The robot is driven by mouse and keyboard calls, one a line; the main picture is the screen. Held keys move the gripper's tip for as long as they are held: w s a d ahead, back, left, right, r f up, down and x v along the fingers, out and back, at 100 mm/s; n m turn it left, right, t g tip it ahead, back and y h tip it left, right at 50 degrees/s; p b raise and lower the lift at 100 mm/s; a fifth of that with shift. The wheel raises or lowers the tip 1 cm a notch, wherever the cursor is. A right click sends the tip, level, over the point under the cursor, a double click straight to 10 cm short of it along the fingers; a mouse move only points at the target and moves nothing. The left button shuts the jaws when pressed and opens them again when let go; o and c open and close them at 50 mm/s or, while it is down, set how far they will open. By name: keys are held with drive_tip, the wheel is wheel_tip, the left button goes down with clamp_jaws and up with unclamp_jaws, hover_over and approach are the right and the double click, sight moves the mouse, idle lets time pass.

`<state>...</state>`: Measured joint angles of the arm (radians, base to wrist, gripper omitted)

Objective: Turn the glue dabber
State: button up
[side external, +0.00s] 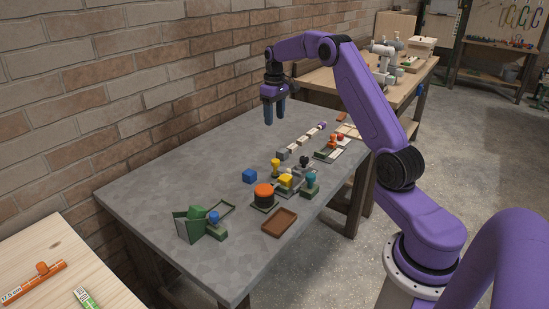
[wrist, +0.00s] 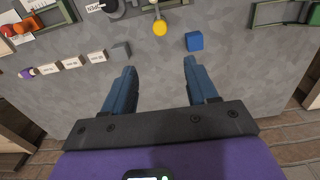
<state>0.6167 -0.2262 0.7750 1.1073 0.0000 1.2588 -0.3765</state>
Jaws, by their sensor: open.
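My gripper (side external: 274,118) is open and empty, pointing down above the far left part of the grey table. In the wrist view its two blue fingers (wrist: 160,66) are spread with only bare tabletop between them. I cannot tell for sure which thing is the glue dabber. One candidate is a yellow-knobbed piece (side external: 275,163) in mid-table; it also shows at the top of the wrist view (wrist: 160,28), apart from the fingers. A row of labelled pale blocks (side external: 303,140) has a purple end (side external: 322,125); the purple end lies at left in the wrist view (wrist: 27,73).
A blue cube (side external: 250,176) sits beside the yellow-knobbed piece. An orange-topped cylinder (side external: 264,193), a brown tray (side external: 279,221) and a green holder (side external: 190,225) stand nearer the camera. A brick wall (side external: 130,90) runs along the left. The table's far left is clear.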

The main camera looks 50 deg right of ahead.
sight(275, 160)
wheel_tip(275, 160, down, 17)
drive_tip(key=shift+r, duration=0.1)
idle(0.4)
clamp_jaws()
